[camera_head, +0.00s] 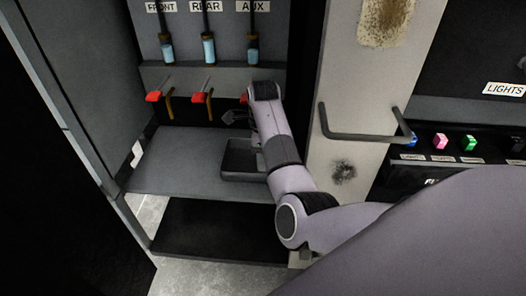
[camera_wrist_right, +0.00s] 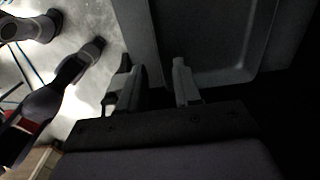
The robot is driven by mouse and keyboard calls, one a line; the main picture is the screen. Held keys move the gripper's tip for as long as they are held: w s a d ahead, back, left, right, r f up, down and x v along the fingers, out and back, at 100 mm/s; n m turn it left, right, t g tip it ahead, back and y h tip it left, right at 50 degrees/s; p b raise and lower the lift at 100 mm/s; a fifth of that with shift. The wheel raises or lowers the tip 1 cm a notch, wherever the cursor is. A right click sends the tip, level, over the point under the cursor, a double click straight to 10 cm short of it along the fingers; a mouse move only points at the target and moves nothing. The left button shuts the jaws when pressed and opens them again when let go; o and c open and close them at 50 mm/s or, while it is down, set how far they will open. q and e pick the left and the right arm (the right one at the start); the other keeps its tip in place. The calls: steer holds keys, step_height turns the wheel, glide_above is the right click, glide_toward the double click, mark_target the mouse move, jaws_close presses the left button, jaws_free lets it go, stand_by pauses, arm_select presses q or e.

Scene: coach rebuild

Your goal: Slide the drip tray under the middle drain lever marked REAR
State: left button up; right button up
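The drip tray (camera_head: 241,174) is a dark, shallow, open box on the grey shelf, below the AUX lever and right of the REAR lever. The red middle lever (camera_head: 199,97) sits under the REAR label (camera_head: 208,6). My right gripper (camera_head: 234,117) is above the tray's back part, partly hidden by my own wrist. In the right wrist view the fingers of my right gripper (camera_wrist_right: 155,78) stand apart, with the tray (camera_wrist_right: 205,40) just beyond them. One finger overlaps the tray's inside; its wall appears between them, contact unclear. My left gripper is not seen.
The FRONT lever (camera_head: 154,96) is at left; the AUX lever (camera_head: 244,98) is mostly behind my wrist. The shelf (camera_head: 170,165) is clear left of the tray. A grey handle (camera_head: 362,136) on a pale panel stands right of my arm.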

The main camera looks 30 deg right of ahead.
mark_target(263, 175)
steer(key=shift+s, duration=0.1)
steer(key=shift+f, duration=0.35)
step_height(263, 175, down, 6)
steer(key=shift+f, duration=0.25)
jaws_close()
